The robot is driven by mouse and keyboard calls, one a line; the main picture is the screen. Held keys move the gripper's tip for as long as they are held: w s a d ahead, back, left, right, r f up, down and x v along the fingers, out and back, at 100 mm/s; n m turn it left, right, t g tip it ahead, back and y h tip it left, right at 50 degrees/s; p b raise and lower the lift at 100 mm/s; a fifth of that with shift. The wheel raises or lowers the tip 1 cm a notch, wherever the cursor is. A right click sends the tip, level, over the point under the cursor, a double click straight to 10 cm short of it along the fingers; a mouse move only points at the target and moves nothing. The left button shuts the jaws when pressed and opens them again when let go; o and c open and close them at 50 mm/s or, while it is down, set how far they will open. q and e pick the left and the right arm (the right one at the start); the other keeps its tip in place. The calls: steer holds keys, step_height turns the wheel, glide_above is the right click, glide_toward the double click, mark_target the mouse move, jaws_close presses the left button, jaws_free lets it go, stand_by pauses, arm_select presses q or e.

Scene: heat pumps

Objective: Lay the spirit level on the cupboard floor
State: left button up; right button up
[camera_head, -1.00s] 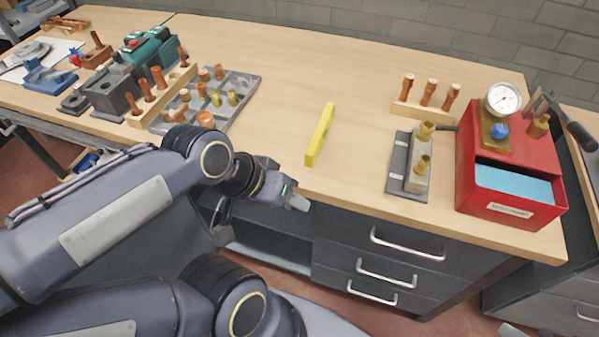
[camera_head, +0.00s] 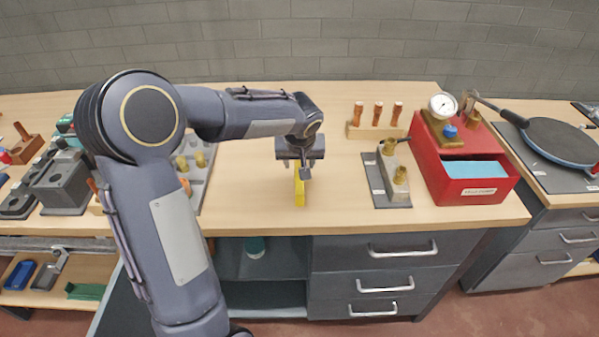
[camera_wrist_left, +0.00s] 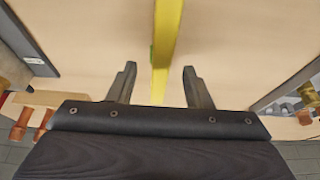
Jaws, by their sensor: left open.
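The yellow spirit level (camera_head: 299,190) lies on the wooden bench top, pointing towards the front edge. My left gripper (camera_head: 297,176) is above it, pointing down, and hides its far part in the head view. In the left wrist view the spirit level (camera_wrist_left: 166,50) runs between the two spread fingers of the gripper (camera_wrist_left: 158,82), which stand apart from it on both sides. The open cupboard (camera_head: 262,262) is under the bench, left of the drawers, with a shelf and a teal object (camera_head: 256,247) inside. My right gripper is not seen.
Right of the level stand a grey block with brass fittings (camera_head: 395,175), a rack of copper pieces (camera_head: 376,120) and a red box with a gauge (camera_head: 462,165). A grey tray of fittings (camera_head: 203,170) is on the left. The bench between is clear.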

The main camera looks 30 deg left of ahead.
arm_select(q)
steer(key=x, duration=0.4)
steer(key=shift+a+f+p, duration=0.1)
steer(key=shift+f+p, duration=0.3)
jaws_close()
